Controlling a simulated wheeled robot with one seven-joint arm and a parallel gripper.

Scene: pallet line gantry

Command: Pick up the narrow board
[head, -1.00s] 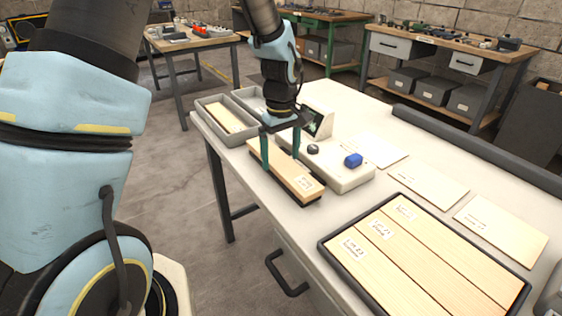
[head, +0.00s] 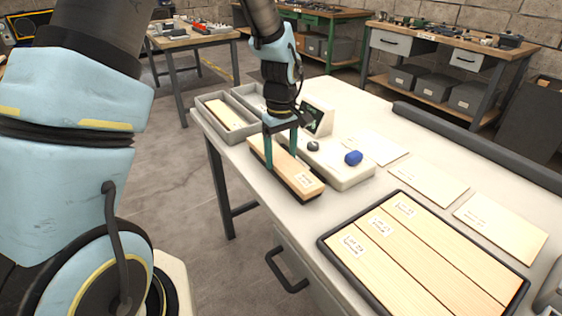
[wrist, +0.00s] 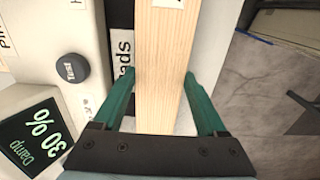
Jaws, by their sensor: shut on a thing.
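The narrow board (head: 283,168) is pale wood with a small white label near its front end. It lies along the left side of a white tester, over a dark strip marked "Pads". My gripper (head: 280,160) has one teal finger on each side of the board and is shut on it. In the wrist view the board (wrist: 160,100) runs lengthwise between the fingers (wrist: 160,78). I cannot tell whether the board is clear of the strip beneath it.
The tester (head: 340,174) has a dark knob, a blue part (head: 354,158) and a screen (wrist: 32,137) reading "30% Damp". Grey bins (head: 205,108) stand behind. A black-rimmed tray (head: 330,256) of labelled boards is at front right. Flat pale sheets (head: 427,184) lie at right.

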